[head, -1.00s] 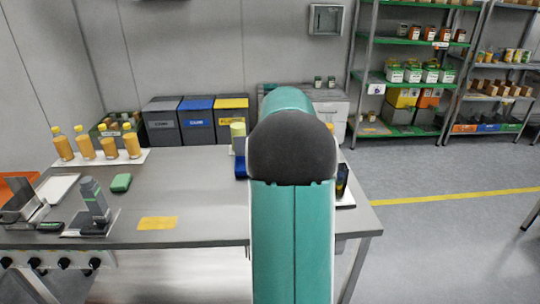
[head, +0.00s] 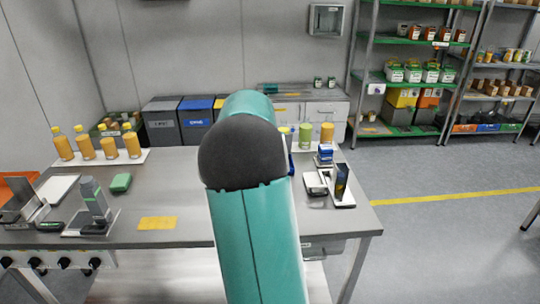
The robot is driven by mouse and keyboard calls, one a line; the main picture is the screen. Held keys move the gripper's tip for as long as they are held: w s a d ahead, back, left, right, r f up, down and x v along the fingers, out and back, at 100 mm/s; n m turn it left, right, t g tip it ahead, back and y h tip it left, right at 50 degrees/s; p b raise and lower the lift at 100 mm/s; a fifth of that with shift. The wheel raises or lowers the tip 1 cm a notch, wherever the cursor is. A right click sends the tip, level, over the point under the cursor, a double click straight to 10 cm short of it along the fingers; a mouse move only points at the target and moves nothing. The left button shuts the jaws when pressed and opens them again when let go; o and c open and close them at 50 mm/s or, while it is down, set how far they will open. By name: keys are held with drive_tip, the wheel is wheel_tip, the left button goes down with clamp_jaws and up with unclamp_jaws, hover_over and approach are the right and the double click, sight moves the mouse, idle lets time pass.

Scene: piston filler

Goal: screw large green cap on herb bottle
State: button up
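A green bottle (head: 305,136) stands upright on a white mat at the far right part of the steel table, between an orange bottle (head: 327,133) and a partly hidden bottle. I cannot tell for sure whether the green one is the herb bottle or what tops it. No large green cap can be made out. My teal arm with its dark joint covers the middle of the table, and my gripper is hidden behind it. A narrow dark blue shape (head: 290,163) shows at the arm's right edge; I cannot tell what it is.
Several orange bottles (head: 85,147) stand at the table's far left. A green block (head: 121,183), a grey device (head: 95,205) and a yellow pad (head: 157,223) lie on the left half. A blue-topped item (head: 324,153) and a small stand (head: 342,185) sit at the right edge.

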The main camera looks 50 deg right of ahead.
drive_tip(key=shift+m, duration=0.6)
drive_tip(key=o, duration=1.3)
drive_tip(key=shift+c, duration=0.2)
